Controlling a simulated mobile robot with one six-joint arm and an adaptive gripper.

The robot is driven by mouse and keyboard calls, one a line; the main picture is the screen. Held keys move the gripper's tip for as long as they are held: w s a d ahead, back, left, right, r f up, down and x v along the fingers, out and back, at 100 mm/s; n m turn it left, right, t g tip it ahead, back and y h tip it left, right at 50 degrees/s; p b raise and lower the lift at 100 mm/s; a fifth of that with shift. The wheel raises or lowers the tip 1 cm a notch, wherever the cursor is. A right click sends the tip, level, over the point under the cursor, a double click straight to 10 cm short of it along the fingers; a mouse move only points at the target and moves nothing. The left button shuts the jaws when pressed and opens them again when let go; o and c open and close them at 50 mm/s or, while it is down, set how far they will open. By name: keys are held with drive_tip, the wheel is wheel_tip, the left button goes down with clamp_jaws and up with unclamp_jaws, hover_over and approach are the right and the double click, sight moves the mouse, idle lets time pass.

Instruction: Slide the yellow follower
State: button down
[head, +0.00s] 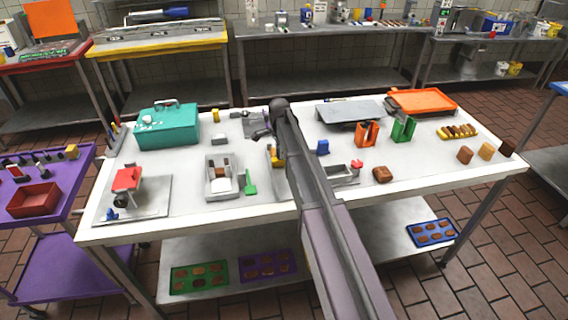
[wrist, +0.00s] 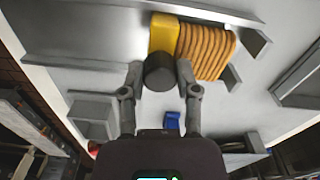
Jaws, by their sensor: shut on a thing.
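The yellow follower (wrist: 163,36) is a yellow block with a dark round knob (wrist: 159,72), seen at the top middle of the wrist view. It stands in a grey channel, against the left end of a row of brown ridged biscuits (wrist: 206,52). My gripper (wrist: 160,70) has its two fingers on either side of the knob and is shut on it. In the head view a bit of the yellow follower (head: 277,156) shows left of my arm, which hides most of the channel and the biscuits.
On the table, a grey tray (head: 209,189) and a green scraper (head: 250,185) lie to the left. A blue block (head: 322,147), orange holder (head: 367,134) and green holder (head: 403,129) stand to the right. A teal box (head: 168,128) is at the back left.

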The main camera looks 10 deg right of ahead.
drive_tip(key=shift+w, duration=1.1)
drive_tip(key=shift+c, duration=1.7)
unclamp_jaws()
drive_tip(key=shift+s, duration=0.2)
